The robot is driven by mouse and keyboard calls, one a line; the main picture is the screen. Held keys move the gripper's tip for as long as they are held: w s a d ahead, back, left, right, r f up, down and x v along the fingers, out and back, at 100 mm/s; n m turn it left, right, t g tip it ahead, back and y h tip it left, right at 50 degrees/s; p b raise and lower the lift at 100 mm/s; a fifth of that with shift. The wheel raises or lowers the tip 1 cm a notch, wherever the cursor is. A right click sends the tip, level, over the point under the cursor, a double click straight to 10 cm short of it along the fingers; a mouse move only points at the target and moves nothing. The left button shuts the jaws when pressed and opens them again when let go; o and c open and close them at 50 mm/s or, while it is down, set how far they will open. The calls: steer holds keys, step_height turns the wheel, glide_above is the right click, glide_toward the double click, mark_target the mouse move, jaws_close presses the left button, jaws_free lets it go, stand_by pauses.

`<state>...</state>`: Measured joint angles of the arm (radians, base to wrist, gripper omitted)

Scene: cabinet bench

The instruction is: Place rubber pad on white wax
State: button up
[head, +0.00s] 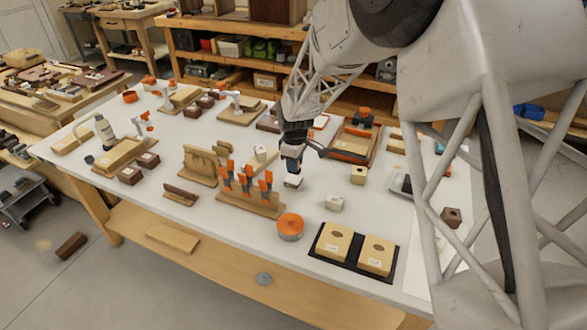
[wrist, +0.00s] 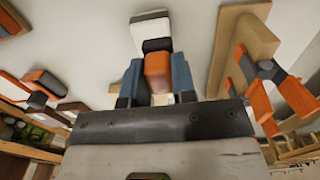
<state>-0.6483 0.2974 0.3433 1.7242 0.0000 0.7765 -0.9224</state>
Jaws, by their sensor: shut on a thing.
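My gripper (head: 292,167) is over the middle of the bench, pointing down. In the wrist view, its blue-grey fingers (wrist: 157,88) are shut on an orange and black piece (wrist: 158,72), which I take to be the rubber pad. A white block (wrist: 150,27) shows just beyond the black end; in the head view a white block (head: 293,182) is right under the fingertips. I cannot tell whether it is part of the held piece or touches the bench. Another small white block (head: 335,203), possibly the white wax, stands to the right on the bench.
A wooden stand with orange clamps (head: 248,193) is close to the left of my gripper. An orange-topped round tin (head: 290,227) and a black tray (head: 318,257) with two tan boxes are in front. A small tan block (head: 358,175) stands at right.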

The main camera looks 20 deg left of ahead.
steer(key=shift+w+a, duration=0.45)
steer(key=shift+w, duration=0.2)
steer(key=shift+f, duration=0.1)
steer(key=shift+f, duration=1.75)
steer(key=o, duration=0.9)
steer(key=shift+f, duration=0.15)
step_height(320, 180, up, 12)
